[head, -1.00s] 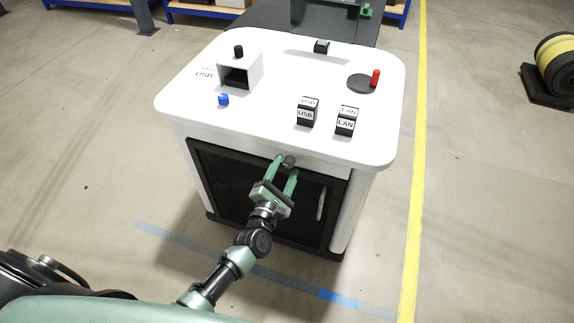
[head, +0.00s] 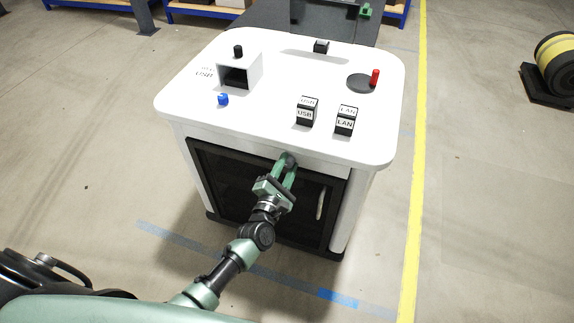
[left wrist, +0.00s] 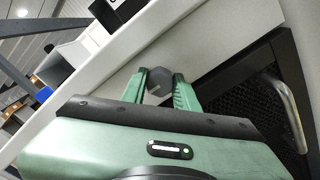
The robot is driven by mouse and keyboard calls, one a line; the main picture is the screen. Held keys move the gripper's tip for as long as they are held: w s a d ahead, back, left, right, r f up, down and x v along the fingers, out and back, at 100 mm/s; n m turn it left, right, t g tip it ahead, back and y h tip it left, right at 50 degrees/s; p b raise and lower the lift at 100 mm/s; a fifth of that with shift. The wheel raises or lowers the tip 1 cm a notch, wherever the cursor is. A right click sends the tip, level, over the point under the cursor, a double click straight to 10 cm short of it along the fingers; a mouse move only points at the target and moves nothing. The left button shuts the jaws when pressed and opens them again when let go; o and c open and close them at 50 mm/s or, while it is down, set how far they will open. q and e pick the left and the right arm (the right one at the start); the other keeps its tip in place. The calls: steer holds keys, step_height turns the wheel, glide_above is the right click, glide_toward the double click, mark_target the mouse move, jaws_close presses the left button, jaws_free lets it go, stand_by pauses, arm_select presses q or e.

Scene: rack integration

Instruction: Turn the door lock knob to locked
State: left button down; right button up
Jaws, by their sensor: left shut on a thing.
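The door lock knob (left wrist: 159,84) is a small dark grey knob on the white front strip of the cabinet, just above the black door (head: 222,180). My left gripper (head: 287,163) is at the knob with its green fingers on either side, shut on it. In the left wrist view the left gripper (left wrist: 160,88) has the knob between its fingertips. In the head view the fingers mostly hide the knob. The door is closed, with a light metal handle (head: 321,204) at its right side. My right gripper is not in view.
The white cabinet top (head: 270,135) carries USB (head: 306,112) and LAN (head: 345,121) blocks, a white box (head: 241,72), a blue piece (head: 223,99) and a red peg (head: 375,77) by a dark disc. A yellow-black reel (head: 556,60) stands far right.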

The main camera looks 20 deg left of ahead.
arm_select(q)
steer(key=m, duration=0.4)
steer(key=m+p, duration=0.1)
steer(key=m, duration=0.3)
steer(key=shift+m, duration=0.4)
steer(key=m, duration=0.4)
steer(key=shift+f+m+p, duration=0.1)
steer(key=shift+m+p, duration=0.2)
steer(key=shift+p, duration=0.05)
steer(key=shift+m+p, duration=0.3)
steer(key=shift+m, duration=1.7)
steer(key=shift+f, duration=0.1)
steer(key=c, duration=1.1)
jaws_free()
steer(key=shift+o, duration=0.2)
steer(key=s, duration=0.8)
steer(key=shift+a, duration=0.15)
